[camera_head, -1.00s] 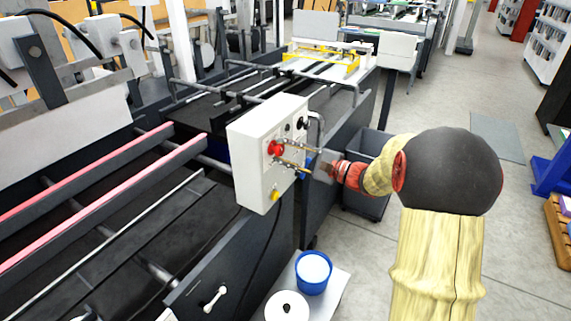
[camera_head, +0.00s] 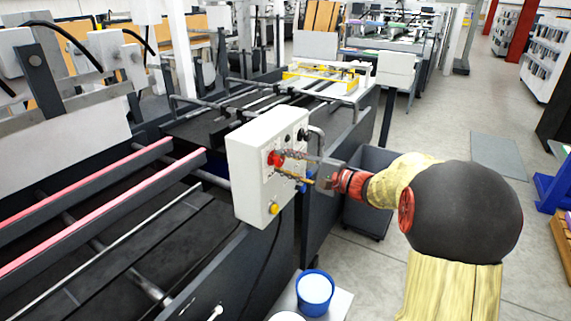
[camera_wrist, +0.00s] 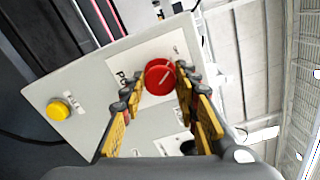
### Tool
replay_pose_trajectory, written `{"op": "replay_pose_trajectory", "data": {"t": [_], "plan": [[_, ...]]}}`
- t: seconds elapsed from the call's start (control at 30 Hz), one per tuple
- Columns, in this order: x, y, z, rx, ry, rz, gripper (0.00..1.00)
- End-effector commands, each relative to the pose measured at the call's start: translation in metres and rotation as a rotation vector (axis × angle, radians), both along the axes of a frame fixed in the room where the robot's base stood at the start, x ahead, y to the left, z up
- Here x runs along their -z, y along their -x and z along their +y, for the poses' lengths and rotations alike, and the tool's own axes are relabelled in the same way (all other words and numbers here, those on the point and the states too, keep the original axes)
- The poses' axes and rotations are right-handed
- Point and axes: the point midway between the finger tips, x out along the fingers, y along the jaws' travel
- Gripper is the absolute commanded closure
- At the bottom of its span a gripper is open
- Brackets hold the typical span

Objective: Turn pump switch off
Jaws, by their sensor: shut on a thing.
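A white control box (camera_head: 248,180) stands on the side of the machine and carries a red round knob (camera_head: 274,158). In the wrist view the red knob (camera_wrist: 160,82) fills the space between my fingertips. A light line runs across its face, slanting. Lettering beside it is partly hidden and starts with "PO". My gripper (camera_head: 284,164) reaches the box from the right and is shut on the red knob, with one finger on each side. In the wrist view my gripper (camera_wrist: 166,74) covers part of the panel.
A yellow button (camera_wrist: 58,109) with a label sits near the box's corner. A black knob (camera_head: 302,134) is on the same face. A bent grey rail (camera_head: 318,135) is close behind the box. A blue tub (camera_head: 315,290) stands below.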

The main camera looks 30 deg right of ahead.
Motion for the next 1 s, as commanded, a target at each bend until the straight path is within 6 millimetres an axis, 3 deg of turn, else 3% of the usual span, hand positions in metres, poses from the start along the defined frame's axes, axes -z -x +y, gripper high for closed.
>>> {"op": "replay_pose_trajectory", "data": {"t": [0.03, 0.07, 0.33, 0.73, 1.0], "plan": [[0.001, 0.0, 0.0, -0.001, 0.0, 0.001, 0.94], [0.001, 0.0, 0.0, -0.001, 0.0, 0.001, 0.68], [0.0, 0.0, 0.0, 0.0, 0.0, 0.001, 0.52], [0.0, 0.004, -0.004, 0.002, 0.0, 0.001, 0.51], [0.0, 0.042, -0.03, 0.004, 0.0, 0.0, 0.51]]}}
